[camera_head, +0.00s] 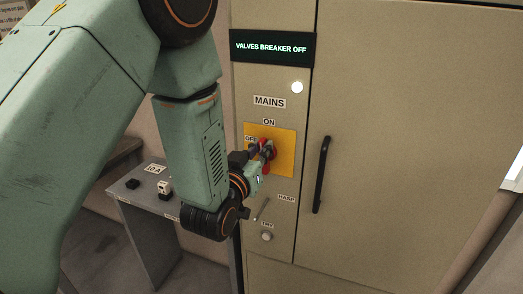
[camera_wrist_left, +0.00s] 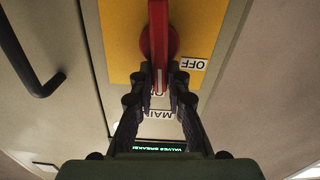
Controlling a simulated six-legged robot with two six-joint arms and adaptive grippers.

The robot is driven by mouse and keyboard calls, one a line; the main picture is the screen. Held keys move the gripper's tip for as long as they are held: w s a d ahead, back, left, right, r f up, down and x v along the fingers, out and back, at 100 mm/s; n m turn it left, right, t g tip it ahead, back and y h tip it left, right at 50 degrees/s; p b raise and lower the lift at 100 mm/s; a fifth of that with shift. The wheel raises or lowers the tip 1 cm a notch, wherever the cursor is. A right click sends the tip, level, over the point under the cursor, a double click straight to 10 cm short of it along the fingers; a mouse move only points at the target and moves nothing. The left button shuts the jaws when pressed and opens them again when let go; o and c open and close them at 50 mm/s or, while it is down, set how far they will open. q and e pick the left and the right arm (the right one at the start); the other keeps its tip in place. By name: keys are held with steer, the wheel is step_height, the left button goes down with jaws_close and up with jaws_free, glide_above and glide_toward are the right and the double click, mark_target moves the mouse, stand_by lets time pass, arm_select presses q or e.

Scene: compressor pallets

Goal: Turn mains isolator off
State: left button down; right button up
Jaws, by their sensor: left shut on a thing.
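The mains isolator has a red handle (camera_head: 268,147) on a yellow plate (camera_head: 285,152), below the MAINS label (camera_head: 269,102). My left gripper (camera_head: 259,160) is at the handle in the head view and covers part of it. In the left wrist view, which shows the panel upside down, the red handle (camera_wrist_left: 158,40) stands upright, in line with the partly hidden ON label. The OFF label (camera_wrist_left: 193,64) is off to its side. The fingers of my left gripper (camera_wrist_left: 160,72) are shut on the handle from both sides. My right gripper is not in view.
A display (camera_head: 272,46) reads VALVES BREAKER OFF, with a lit white lamp (camera_head: 297,87) below it. A HASP lever (camera_head: 262,209) and a TRY button (camera_head: 267,236) sit below the isolator. A black door handle (camera_head: 322,175) is to the right. A small table (camera_head: 150,205) stands left.

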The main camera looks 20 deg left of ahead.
arm_select(q)
steer(key=shift+a+f+n+b, duration=0.45)
steer(key=shift+n+b, duration=0.5)
steer(key=shift+n, duration=1.8)
steer(key=shift+a+f+n+b, duration=0.45)
steer(key=shift+n+b, duration=0.55)
steer(key=shift+n, duration=1.7)
steer(key=shift+a+f+n+b, duration=0.4)
steer(key=shift+n+b, duration=0.55)
steer(key=shift+n, duration=1.8)
steer(key=shift+f, duration=0.1)
steer(key=c, duration=1.3)
jaws_free()
steer(key=s, duration=0.7)
steer(key=shift+s, duration=0.25)
